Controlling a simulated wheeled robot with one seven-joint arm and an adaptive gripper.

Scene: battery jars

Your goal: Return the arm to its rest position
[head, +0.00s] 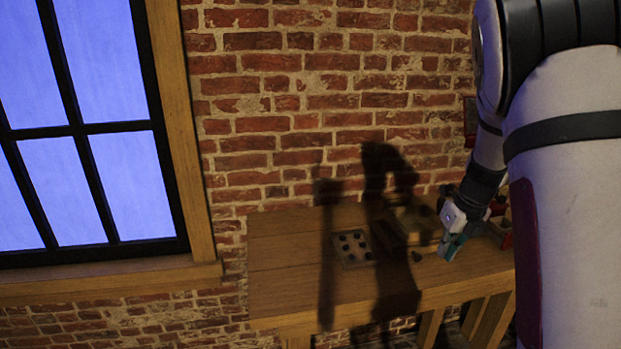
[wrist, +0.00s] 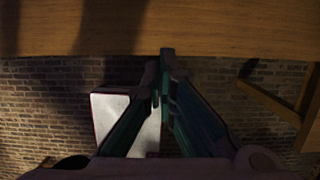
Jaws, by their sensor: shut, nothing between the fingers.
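My arm comes down from the upper right of the head view. My gripper (head: 450,252) hangs over the right part of the wooden table (head: 285,285), near its front edge. In the wrist view my gripper (wrist: 161,72) has its teal fingers shut tip to tip, with nothing between them. The front edge of the table (wrist: 230,35) crosses the top of that view, beyond the fingertips. My arm hides the table's right end in the head view.
A light tray with several dark round spots (head: 353,248) lies mid-table. A wooden box (head: 418,222) is right of it, with a small dark object (head: 416,256) in front. Red items (head: 505,228) stand partly hidden behind my arm. A brick wall (head: 300,100) rises behind; the table's left is bare.

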